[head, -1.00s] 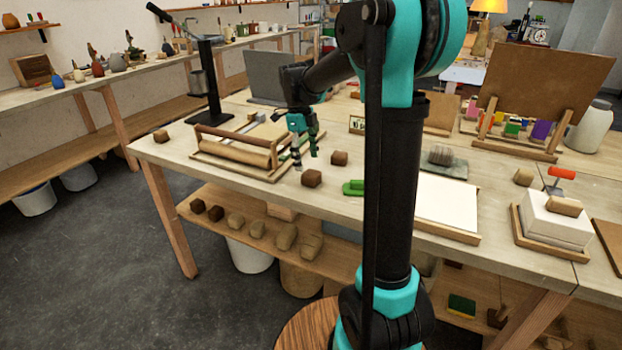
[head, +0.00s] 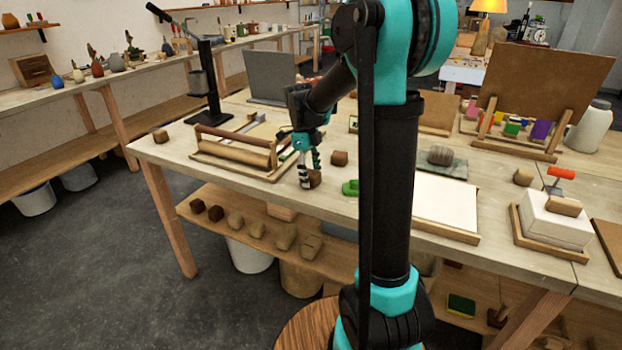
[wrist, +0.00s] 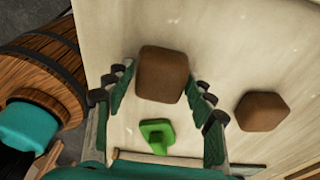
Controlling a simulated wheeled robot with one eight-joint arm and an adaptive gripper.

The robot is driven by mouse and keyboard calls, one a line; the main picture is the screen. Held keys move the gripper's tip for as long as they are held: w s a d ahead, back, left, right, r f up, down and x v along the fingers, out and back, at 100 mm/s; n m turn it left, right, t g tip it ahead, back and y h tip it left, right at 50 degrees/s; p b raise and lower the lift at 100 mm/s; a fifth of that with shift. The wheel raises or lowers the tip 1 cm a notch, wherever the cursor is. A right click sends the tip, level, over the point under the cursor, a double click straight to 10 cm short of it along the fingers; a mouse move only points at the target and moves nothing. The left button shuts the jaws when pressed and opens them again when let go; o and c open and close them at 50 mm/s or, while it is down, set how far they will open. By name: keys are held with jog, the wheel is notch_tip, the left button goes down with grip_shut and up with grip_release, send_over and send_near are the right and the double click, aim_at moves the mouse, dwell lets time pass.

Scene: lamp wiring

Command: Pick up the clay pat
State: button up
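A brown, block-shaped clay pat (head: 315,178) rests on the worktable near its front edge. In the wrist view this clay pat (wrist: 163,74) lies between the tips of my gripper's two fingers. My gripper (head: 308,177) points down over it and partly hides it in the head view. The fingers of my gripper (wrist: 161,86) are spread, with one on each side of the pat; a narrow gap seems to show on both sides. A second, similar brown block (head: 339,158) sits close by, outside the fingers, and also shows in the wrist view (wrist: 262,111).
A green tool (head: 351,187) lies near the pat. A wooden tray with a roller (head: 232,152) stands to the left. A white slab on a board (head: 446,203) lies to the right. Another brown block (head: 160,135) sits at the table's left end.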

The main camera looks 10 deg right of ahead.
jog(key=c, duration=0.8)
jog(key=shift+r, duration=0.1)
jog(key=shift+c, duration=0.3)
